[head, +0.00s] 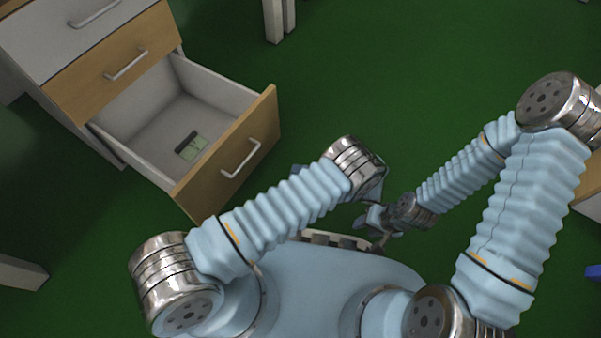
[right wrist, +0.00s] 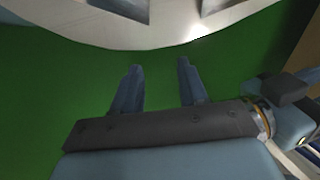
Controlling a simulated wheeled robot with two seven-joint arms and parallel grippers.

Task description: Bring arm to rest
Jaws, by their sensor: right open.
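My right arm bends down from the right in the head view, and its gripper (head: 375,225) is low beside the front of my base. In the right wrist view the two fingers of my right gripper (right wrist: 160,63) stand apart, with only green floor between them. My left arm comes in from the left and folds toward the middle in the head view. Its gripper (head: 300,170) is mostly hidden behind the arm, with only a small bluish part showing, so its jaws cannot be made out.
A drawer cabinet (head: 60,45) stands at the upper left with its lower drawer (head: 225,165) pulled open, close to my left arm. A small greenish object with a dark part (head: 191,147) lies in it. Green floor (head: 380,80) is clear ahead. Furniture edges show at the right.

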